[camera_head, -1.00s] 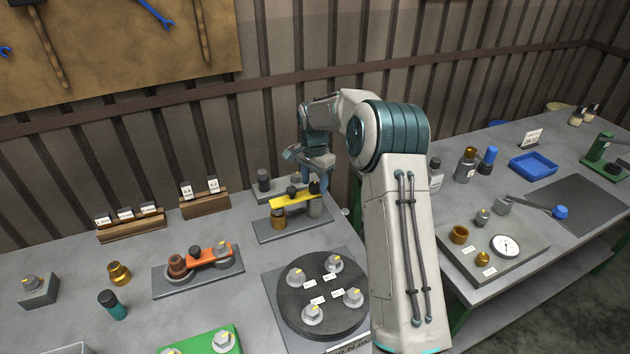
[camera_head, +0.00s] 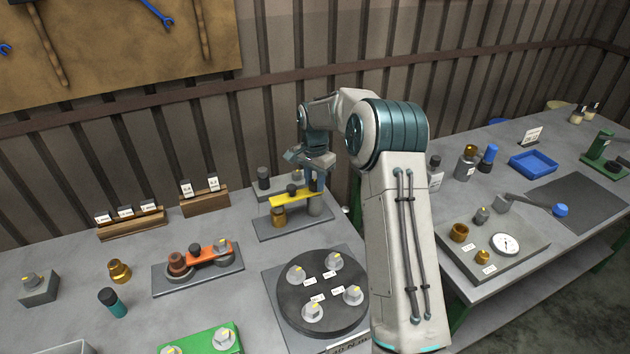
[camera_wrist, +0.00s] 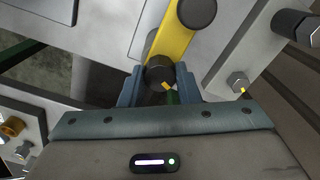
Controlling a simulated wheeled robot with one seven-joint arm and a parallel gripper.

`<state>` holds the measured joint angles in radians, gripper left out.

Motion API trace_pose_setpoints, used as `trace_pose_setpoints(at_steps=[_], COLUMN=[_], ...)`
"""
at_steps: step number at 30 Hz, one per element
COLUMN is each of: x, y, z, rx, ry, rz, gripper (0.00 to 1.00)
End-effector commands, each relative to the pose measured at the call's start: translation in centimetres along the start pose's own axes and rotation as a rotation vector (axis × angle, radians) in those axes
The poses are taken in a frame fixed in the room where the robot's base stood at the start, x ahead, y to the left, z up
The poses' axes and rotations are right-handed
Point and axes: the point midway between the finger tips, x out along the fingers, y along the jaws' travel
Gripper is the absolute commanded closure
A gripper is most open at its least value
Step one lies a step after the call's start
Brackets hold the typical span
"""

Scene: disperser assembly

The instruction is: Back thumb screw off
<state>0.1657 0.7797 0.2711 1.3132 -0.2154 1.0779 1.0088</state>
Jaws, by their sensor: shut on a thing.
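A yellow bar (camera_head: 283,199) lies across a brass post (camera_head: 278,216) and a grey post (camera_head: 315,207) on a grey base plate (camera_head: 290,229). A dark knob (camera_head: 291,188) stands at the bar's middle; it also shows in the wrist view (camera_wrist: 197,12). My gripper (camera_head: 316,184) is at the bar's right end. In the wrist view my gripper (camera_wrist: 160,88) is shut on a dark thumb screw (camera_wrist: 158,73) with a yellow mark, at the bar's near end. I cannot tell whether the screw still touches the bar. The fingers hide its sides.
A grey plate with a black cylinder (camera_head: 264,177) and a small hex piece (camera_wrist: 238,82) stands just behind. A round dark turntable (camera_head: 322,293) with several knobs is in front. An orange-bar assembly (camera_head: 208,256) is at the left. Wooden card racks (camera_head: 205,200) stand at the back.

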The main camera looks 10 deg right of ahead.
Motion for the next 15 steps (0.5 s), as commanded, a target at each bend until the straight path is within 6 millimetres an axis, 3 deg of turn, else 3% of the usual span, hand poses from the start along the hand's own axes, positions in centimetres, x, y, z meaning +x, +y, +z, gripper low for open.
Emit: trace_pose_setpoints(at_steps=[15], x=[-0.13], y=[-0.09], z=[-0.04], rx=[-0.437], ry=[0.004], rz=[-0.003], gripper=[0.93])
